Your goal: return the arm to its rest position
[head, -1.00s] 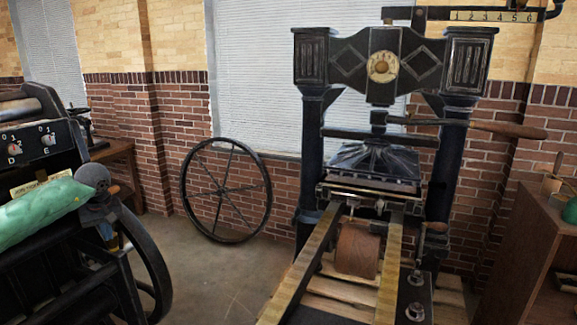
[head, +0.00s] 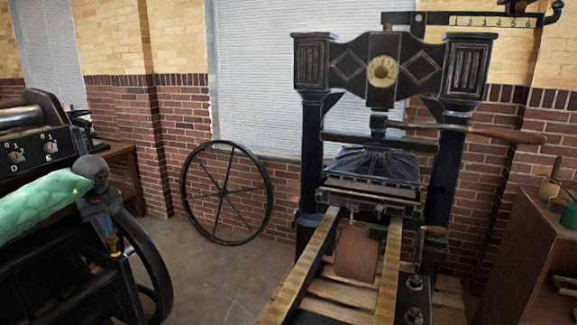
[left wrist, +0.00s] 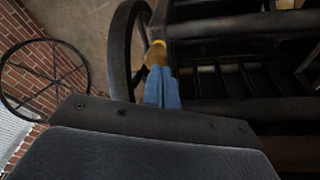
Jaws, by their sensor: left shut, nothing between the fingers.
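My left gripper (head: 113,246) hangs down at the left of the head view, its fingers pointing at the floor. It is in front of the black press at the left (head: 60,265), close to that press's dark curved wheel (head: 148,255). In the left wrist view its blue fingers with yellow tips (left wrist: 156,55) are together and hold nothing. Whether the tips touch the press frame, I cannot tell. My right gripper is not in view.
A tall hand press (head: 375,180) with a long wooden-handled lever (head: 505,135) stands at the centre right. A spoked wheel (head: 226,192) leans on the brick wall. A brown cabinet (head: 525,250) is at the right. Open floor (head: 215,285) lies between the presses.

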